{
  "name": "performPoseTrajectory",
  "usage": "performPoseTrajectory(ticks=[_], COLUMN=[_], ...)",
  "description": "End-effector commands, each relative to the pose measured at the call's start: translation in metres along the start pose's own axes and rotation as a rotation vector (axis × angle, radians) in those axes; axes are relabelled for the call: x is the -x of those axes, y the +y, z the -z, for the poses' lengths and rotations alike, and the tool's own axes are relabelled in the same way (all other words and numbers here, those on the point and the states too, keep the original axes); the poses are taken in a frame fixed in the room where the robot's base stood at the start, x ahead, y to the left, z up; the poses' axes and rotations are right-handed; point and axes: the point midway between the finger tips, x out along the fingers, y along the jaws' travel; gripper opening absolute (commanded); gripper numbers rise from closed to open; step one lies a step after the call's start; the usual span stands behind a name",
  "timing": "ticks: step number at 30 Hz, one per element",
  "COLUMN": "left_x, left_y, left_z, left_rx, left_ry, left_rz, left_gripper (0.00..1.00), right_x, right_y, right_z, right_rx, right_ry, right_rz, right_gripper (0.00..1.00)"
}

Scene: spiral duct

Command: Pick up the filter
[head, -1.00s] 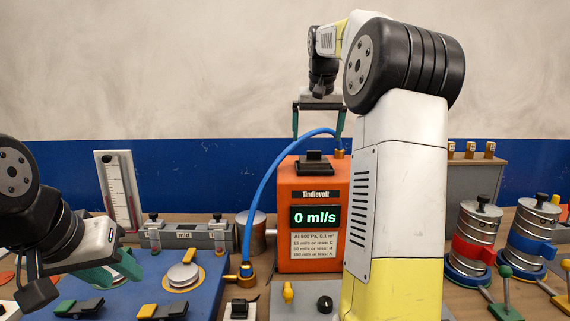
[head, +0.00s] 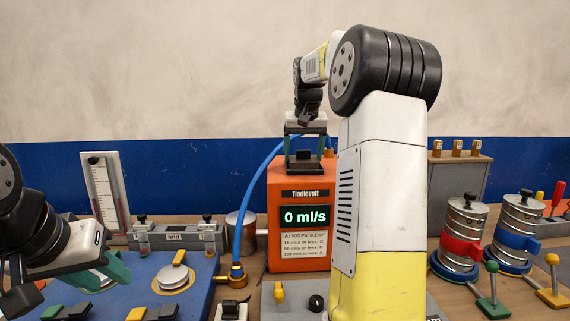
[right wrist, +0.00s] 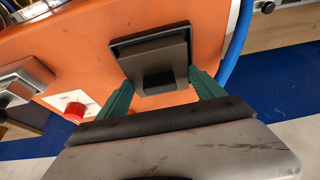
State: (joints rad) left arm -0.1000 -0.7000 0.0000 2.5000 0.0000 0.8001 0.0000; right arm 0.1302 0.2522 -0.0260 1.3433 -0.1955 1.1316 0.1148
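A dark square block with a raised middle (head: 304,164), which I take for the filter, sits on top of the orange Tindlevolt unit (head: 281,205). It also shows in the right wrist view (right wrist: 155,58). My right gripper (head: 305,150) reaches down over it from above. Its green fingers stand apart, one on each side of the block, also in the right wrist view (right wrist: 163,88). Contact with the block cannot be made out. My left gripper (head: 65,285) hangs at the lower left, fingers apart and empty, near the blue plate.
A blue hose (head: 246,195) arches beside the unit's left side. A metal disc (head: 173,277) lies on the blue plate. Metal canisters with a red clamp (head: 463,237) and a blue clamp (head: 516,233) stand at right. My right arm hides part of the bench.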

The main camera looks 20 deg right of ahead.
Motion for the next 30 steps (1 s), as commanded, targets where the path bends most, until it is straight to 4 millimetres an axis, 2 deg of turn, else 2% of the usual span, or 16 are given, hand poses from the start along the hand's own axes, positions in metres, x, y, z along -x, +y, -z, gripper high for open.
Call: performPoseTrajectory(ticks=[1, 4, 5, 14, 25, 30], left_x=[0.0, 0.0, 0.0, 0.0, 0.0, 0.0], left_y=[0.0, 0.0, 0.0, 0.0, 0.0, 0.0], left_z=[0.0, 0.0, 0.0, 0.0, 0.0, 0.0], left_rx=[0.0, 0.0, 0.0, 0.0, 0.0, 0.0], left_ry=[0.0, 0.0, 0.0, 0.0, 0.0, 0.0], left_rz=[0.0, 0.0, 0.0, 0.0, 0.0, 0.0], left_gripper=[0.36, 0.36, 0.36, 0.36, 0.36, 0.36], right_x=[0.0, 0.0, 0.001, 0.003, 0.034, 0.046], right_y=[0.0, 0.0, 0.0, 0.0, -0.001, -0.006], right_z=[0.0, 0.0, 0.0, 0.001, 0.015, -0.008], right_rx=[0.0, 0.0, 0.0, 0.0, 0.0, 0.001], right_ry=[0.0, 0.0, 0.001, 0.001, 0.004, 0.003], right_rz=[0.0, 0.0, 0.0, 0.0, 0.0, 0.001], right_gripper=[0.55, 0.35, 0.33, 0.33, 0.33, 0.33])
